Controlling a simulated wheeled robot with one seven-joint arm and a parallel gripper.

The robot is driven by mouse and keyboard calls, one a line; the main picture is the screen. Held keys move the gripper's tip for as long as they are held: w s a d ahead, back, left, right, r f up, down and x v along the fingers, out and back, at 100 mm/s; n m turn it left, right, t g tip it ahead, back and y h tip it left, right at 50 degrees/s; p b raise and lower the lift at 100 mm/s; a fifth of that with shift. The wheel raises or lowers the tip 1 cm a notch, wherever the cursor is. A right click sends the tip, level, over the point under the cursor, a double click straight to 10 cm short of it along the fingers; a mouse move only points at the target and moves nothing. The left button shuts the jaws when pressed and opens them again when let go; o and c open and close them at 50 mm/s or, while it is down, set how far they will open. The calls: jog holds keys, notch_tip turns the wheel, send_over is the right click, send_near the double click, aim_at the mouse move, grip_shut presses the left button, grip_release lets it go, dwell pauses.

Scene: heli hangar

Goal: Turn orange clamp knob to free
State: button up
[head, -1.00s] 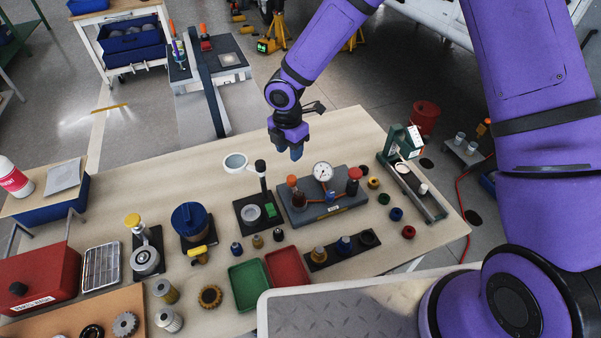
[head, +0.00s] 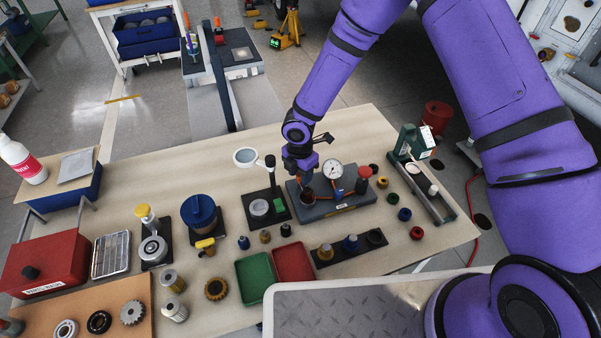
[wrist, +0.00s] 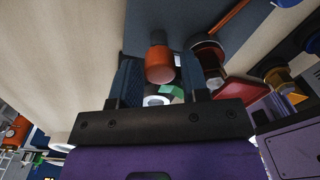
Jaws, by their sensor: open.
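The orange clamp knob (wrist: 160,65) shows in the wrist view as a short orange cylinder with a darker end, lying between the two fingers of my open gripper (wrist: 162,80). I cannot tell whether either finger touches it. In the head view my gripper (head: 303,177) is at the left end of the grey gauge fixture (head: 335,208) and hides the orange knob there. The fixture also carries a round white-faced gauge (head: 332,169) and a red knob (head: 364,172) to the right of my gripper.
A black stand with a round magnifier (head: 246,156) is close to the left of my gripper. A green tray (head: 254,279) and a red tray (head: 294,264) lie in front of the fixture. A green-headed bench device (head: 412,143) stands to the right. The table behind the fixture is mostly clear.

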jog(key=shift+c, duration=0.4)
jog(key=c, duration=0.6)
jog(key=shift+o, duration=0.2)
jog(key=shift+m, duration=0.3)
jog(key=m, duration=0.8)
jog(key=shift+w+m, duration=0.1)
jog(key=shift+m, duration=0.3)
jog(key=m, duration=0.4)
jog(key=shift+m, duration=2.2)
